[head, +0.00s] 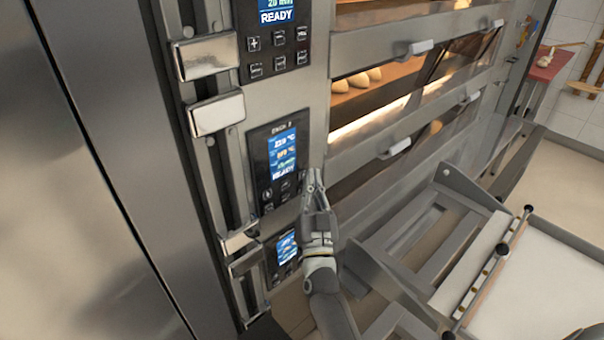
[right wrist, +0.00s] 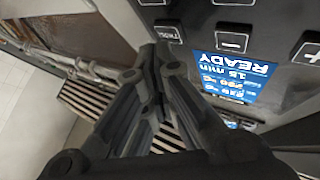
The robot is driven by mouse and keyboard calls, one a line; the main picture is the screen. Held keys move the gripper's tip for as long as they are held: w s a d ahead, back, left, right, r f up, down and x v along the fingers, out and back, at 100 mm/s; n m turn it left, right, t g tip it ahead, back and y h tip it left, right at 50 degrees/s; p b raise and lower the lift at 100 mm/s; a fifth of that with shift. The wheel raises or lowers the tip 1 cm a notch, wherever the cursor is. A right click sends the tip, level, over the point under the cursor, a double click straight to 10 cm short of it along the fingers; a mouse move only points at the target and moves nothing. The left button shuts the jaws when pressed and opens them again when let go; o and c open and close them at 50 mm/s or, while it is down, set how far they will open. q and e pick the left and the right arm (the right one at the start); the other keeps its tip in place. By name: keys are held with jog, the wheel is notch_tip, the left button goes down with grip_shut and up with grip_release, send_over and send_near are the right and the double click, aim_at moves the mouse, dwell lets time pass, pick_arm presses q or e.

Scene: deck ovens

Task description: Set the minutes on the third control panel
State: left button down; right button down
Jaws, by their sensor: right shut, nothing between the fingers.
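A dark control panel (head: 280,158) with a lit blue screen (head: 284,157) is on the steel oven front at the middle of the head view. My left gripper is not in view.
Another panel (head: 276,30) is above, reading READY, and one (head: 286,252) below, partly hidden. Metal handles (head: 208,56) jut out to the left. Lit oven decks (head: 372,88) hold loaves to the right. A metal-framed loader (head: 545,285) stands at lower right.

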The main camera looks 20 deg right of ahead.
jog(key=shift+s+d, duration=0.1)
jog(key=shift+s, duration=0.2)
jog(key=s, duration=0.1)
jog(key=s+d+p, duration=0.1)
jog(key=s, duration=0.1)
jog(key=s+p, duration=0.1)
jog(key=shift+s+d, duration=0.35)
jog(key=shift+f, duration=0.1)
dwell(0.7)
